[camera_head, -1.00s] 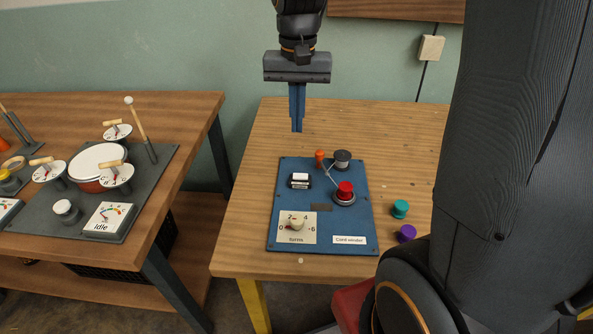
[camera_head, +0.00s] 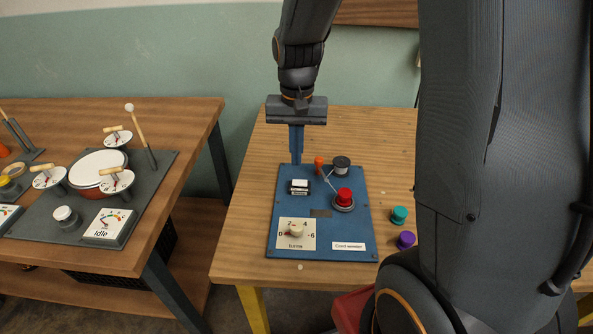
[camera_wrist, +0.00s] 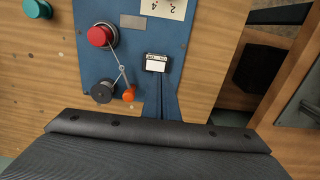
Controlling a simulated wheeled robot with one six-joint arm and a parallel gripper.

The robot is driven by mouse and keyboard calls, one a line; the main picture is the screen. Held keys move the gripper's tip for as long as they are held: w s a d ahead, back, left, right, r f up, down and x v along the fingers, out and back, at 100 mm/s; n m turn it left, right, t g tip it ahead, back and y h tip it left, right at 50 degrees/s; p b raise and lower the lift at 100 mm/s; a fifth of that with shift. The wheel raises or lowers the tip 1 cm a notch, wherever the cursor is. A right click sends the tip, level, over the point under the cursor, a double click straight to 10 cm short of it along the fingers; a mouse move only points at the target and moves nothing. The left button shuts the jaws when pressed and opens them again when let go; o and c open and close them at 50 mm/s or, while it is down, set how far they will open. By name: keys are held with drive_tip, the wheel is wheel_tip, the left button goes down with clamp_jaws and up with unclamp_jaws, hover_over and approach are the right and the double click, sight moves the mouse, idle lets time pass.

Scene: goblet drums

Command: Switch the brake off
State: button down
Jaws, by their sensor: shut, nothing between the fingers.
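The blue panel labelled "Cord winder" (camera_head: 348,246) lies on the right wooden table. A small black switch with a white face (camera_head: 299,187) sits on its left side; I take it for the brake, but its lettering is too small to read. It also shows in the wrist view (camera_wrist: 156,63). My gripper (camera_head: 296,162) points down with its slim blue fingers together and empty. The fingertips are at the panel's far left edge, behind the switch and seemingly above it. In the wrist view the fingers end close to the switch; contact cannot be told.
An orange peg (camera_head: 318,166), a dark spool (camera_head: 341,165) and a red knob (camera_head: 344,197) stand right of the switch, with cord between them. A turns dial (camera_head: 296,231) is in front. Teal (camera_head: 399,215) and purple (camera_head: 406,240) pieces lie right of the panel.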

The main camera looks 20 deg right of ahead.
sight(296, 182)
drive_tip(key=shift+f+p, duration=0.4)
drive_tip(key=shift+f, duration=2.65)
